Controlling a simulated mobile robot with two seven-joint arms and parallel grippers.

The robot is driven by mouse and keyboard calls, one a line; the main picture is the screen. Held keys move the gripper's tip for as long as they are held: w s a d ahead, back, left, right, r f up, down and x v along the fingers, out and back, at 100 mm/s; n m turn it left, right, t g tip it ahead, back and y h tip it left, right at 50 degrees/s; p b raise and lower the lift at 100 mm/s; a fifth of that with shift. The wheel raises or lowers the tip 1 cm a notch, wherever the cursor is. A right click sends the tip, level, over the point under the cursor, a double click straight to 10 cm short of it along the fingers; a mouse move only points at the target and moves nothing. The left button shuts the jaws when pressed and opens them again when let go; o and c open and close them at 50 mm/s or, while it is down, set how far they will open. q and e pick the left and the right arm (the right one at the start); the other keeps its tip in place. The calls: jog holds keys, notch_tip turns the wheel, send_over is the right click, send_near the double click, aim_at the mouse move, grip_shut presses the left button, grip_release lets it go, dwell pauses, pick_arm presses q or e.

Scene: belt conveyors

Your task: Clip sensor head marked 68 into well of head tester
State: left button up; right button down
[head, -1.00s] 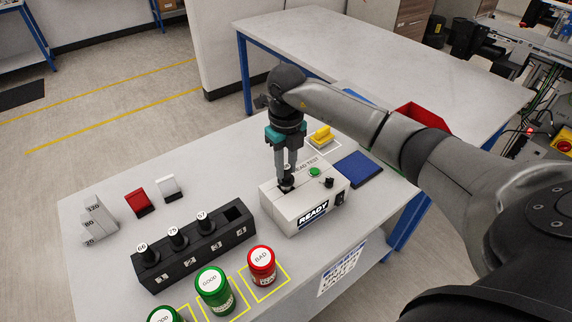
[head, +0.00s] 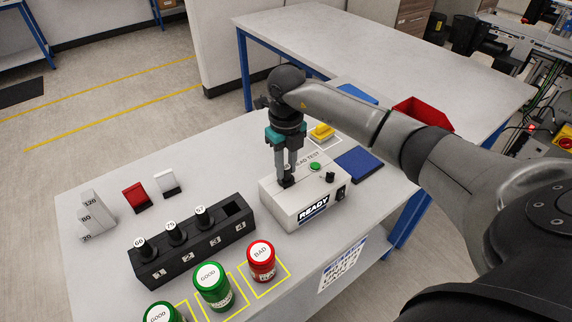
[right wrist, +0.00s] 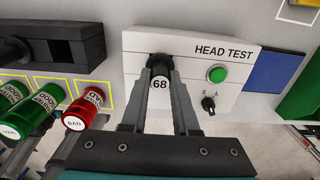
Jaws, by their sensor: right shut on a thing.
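The head tester (head: 309,207) is a white box on the table with a READY display on its front. It also shows in the right wrist view (right wrist: 197,92) with a HEAD TEST label. My right gripper (head: 287,182) points down over its top left part. In the right wrist view my right gripper (right wrist: 160,80) is shut on the black sensor head marked 68 (right wrist: 159,85). The head's far end meets the dark well area of the tester; how deep it sits is hidden. My left gripper is not in view.
A black rack (head: 191,253) holds heads 66, 75 and 57 in slots 1 to 3; slot 4 is empty. Green GOOD jars (head: 213,290) and a red BAD jar (head: 261,262) stand in front. A green button (head: 315,166) and a dark knob (head: 330,177) sit on the tester.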

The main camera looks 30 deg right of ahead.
jog(key=shift+f, duration=0.15)
dwell(0.5)
jog(key=c, duration=0.6)
grip_release()
notch_tip(320, 180, up, 15)
jog(key=shift+s, duration=0.1)
dwell(0.6)
